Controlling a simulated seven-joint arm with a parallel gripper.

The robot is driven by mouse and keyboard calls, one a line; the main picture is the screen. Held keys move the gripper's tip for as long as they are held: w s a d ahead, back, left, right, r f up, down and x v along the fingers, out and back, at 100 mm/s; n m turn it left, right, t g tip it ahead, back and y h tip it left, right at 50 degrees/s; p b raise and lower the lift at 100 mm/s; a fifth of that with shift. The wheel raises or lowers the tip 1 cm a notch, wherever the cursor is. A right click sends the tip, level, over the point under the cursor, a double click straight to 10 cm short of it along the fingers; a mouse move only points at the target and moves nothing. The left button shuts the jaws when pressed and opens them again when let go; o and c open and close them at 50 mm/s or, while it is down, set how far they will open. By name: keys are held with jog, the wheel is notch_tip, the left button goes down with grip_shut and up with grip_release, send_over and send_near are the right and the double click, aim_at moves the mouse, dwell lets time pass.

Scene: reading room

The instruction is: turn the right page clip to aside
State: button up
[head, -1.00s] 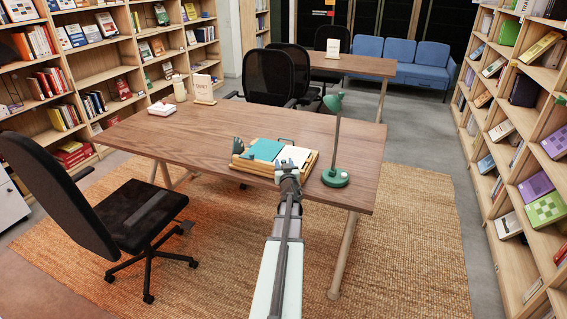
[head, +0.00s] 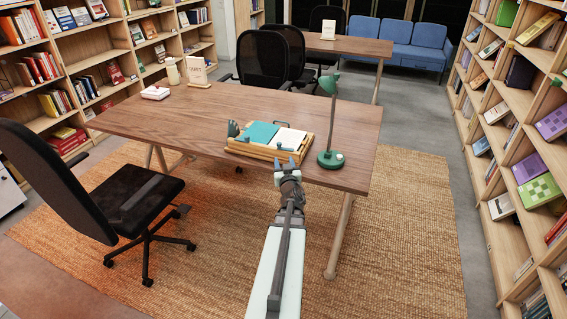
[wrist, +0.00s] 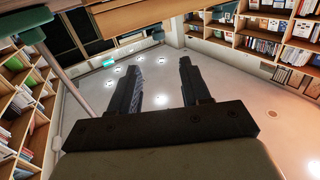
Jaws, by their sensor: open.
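A wooden book stand (head: 240,150) sits near the front right edge of the desk, holding an open book with a teal left side (head: 261,134) and a white right page (head: 290,139). A dark teal piece (head: 233,129) stands at its left end; I cannot tell if it is a page clip. The right page clip cannot be made out at this size. My gripper (head: 285,162) is at the stand's front right edge in the picture, and whether it touches is unclear. In the wrist view my gripper (wrist: 165,82) has its fingers apart with nothing between them.
A green desk lamp (head: 330,159) stands close to the right of the stand. The wooden desk (head: 180,125) is clear left of the stand. A black chair (head: 140,205) stands at front left.

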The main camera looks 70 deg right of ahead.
jog(key=shift+g+h, duration=0.5)
jog(key=shift+g, duration=0.3)
jog(key=s+d, duration=0.2)
jog(key=s, duration=0.2)
jog(key=s+d, duration=0.1)
jog(key=s, duration=0.3)
jog(key=s+d, duration=0.2)
jog(key=s, duration=0.3)
jog(key=shift+d+r, duration=0.3)
jog(key=shift+r, duration=0.05)
jog(key=n+t+y, duration=0.5)
jog(key=t+y, duration=0.1)
jog(key=t, duration=0.1)
send_near(280, 144)
jog(key=shift+m+h, duration=0.3)
jog(key=x, duration=0.8)
jog(key=shift+w+d+f, duration=0.1)
jog(key=shift+w+f, duration=0.1)
jog(key=shift+w, duration=0.05)
grip_shut()
